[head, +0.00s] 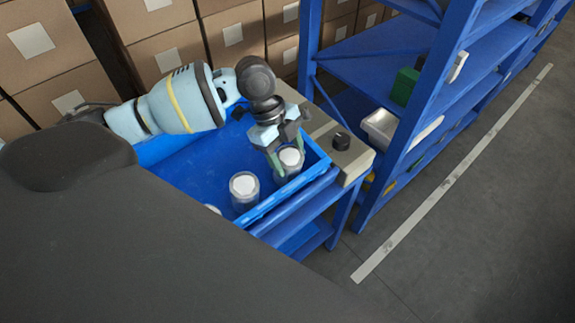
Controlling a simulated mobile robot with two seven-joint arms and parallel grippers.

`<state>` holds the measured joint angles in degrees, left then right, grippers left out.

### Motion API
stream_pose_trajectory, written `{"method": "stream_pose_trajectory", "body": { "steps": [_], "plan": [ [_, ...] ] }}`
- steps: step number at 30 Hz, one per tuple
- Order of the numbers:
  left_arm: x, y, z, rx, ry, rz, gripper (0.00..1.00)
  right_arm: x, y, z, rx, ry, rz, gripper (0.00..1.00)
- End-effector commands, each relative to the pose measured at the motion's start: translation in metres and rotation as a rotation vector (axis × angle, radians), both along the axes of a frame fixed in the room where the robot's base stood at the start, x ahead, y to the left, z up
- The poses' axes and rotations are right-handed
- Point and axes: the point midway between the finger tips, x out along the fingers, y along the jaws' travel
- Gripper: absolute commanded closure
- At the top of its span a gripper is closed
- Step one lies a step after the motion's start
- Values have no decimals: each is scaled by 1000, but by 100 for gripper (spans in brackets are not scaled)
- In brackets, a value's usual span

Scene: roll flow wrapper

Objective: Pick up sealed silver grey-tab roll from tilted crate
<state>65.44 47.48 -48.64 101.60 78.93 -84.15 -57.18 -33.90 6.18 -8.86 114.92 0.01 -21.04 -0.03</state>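A blue crate (190,178) sits on a blue stand, and its near wall runs toward the lower left. A silver roll with a white top (290,158) is in its right corner. A second silver roll with a white top (244,187) stands to the left of it. A third white top (212,209) is mostly hidden by my body. No grey tab can be made out on any roll. My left gripper (286,157) points down at the right-corner roll, with a greenish finger on either side. Whether the fingers press on it is unclear. My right gripper is out of view.
A beige panel with a black knob (341,140) borders the crate on the right. A blue shelf rack (375,55) with a green box (404,86) and a pale tray (381,127) stands beyond. Stacked cardboard boxes (60,60) fill the back. The floor at right is clear.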

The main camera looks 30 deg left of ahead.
Motion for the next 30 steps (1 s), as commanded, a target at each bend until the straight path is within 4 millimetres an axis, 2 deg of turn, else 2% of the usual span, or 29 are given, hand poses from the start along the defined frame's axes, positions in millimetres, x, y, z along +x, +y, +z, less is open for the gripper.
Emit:
{"method": "stream_pose_trajectory", "body": {
  "steps": [1,8,17,20,30],
  "plan": [
    [0,0,0,0,0,0,49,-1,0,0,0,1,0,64],
    [0,0,0,0,0,0,78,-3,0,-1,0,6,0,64],
    [1,0,6,0,-3,0,78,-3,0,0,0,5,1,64],
    [1,0,19,-2,-6,-1,78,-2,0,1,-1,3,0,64],
    [1,0,80,-1,-5,-1,78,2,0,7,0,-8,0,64]
  ]
}}
